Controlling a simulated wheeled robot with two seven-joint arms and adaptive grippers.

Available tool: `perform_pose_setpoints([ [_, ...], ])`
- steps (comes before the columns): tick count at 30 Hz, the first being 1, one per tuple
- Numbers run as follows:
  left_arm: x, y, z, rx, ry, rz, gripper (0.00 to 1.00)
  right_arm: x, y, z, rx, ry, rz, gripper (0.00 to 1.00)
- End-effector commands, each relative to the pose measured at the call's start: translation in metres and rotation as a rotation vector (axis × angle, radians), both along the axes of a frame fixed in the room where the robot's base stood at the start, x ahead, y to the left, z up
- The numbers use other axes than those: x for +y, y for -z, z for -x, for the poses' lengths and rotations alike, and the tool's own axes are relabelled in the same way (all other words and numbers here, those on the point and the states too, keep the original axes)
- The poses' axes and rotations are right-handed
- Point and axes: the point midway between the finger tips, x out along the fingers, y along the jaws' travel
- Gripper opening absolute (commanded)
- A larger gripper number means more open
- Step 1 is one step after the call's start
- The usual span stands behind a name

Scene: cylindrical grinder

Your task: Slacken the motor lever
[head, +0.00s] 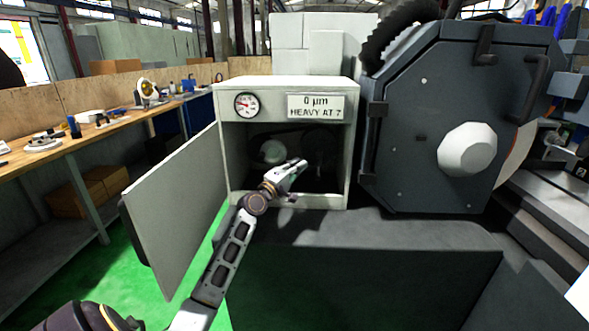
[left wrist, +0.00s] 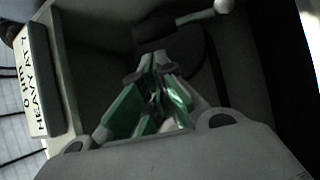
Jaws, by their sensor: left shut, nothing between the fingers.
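The open cabinet (head: 290,88) stands in the middle of the head view, its inside in shadow. In the left wrist view, a lever (left wrist: 194,17) with a pale rod and round knob runs from a dark hub at the top. It is probably the motor lever. My left gripper (head: 298,166) reaches into the cabinet opening. In the left wrist view its fingers (left wrist: 150,72) are shut and empty, and they appear below the lever, apart from it. In the head view I cannot make out the lever clearly. My right gripper is out of view.
The cabinet door (head: 175,215) hangs open to the left of my arm. A dial gauge (head: 247,105) and a sign (head: 316,106) reading "0 µm HEAVY AT 7" are above the opening. A large dark wheel guard (head: 415,110) stands close on the right. A workbench (head: 85,140) is at left.

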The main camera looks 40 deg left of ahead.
Motion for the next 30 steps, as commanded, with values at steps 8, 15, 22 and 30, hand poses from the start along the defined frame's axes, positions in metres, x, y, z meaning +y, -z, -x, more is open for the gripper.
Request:
perform_pose_setpoints([
  [8, -0.001, -0.005, -0.021, -0.001, 0.000, 0.000, 0.00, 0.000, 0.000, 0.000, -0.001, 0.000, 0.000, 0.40],
  [15, -0.002, -0.009, -0.038, -0.001, 0.000, 0.000, 0.00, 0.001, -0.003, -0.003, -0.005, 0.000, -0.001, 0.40],
  [22, -0.003, -0.013, -0.054, -0.002, 0.000, 0.001, 0.00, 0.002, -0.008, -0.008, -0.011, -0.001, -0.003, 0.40],
  [30, -0.004, -0.015, -0.065, -0.001, 0.000, 0.000, 0.00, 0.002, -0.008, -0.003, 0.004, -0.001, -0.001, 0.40],
])
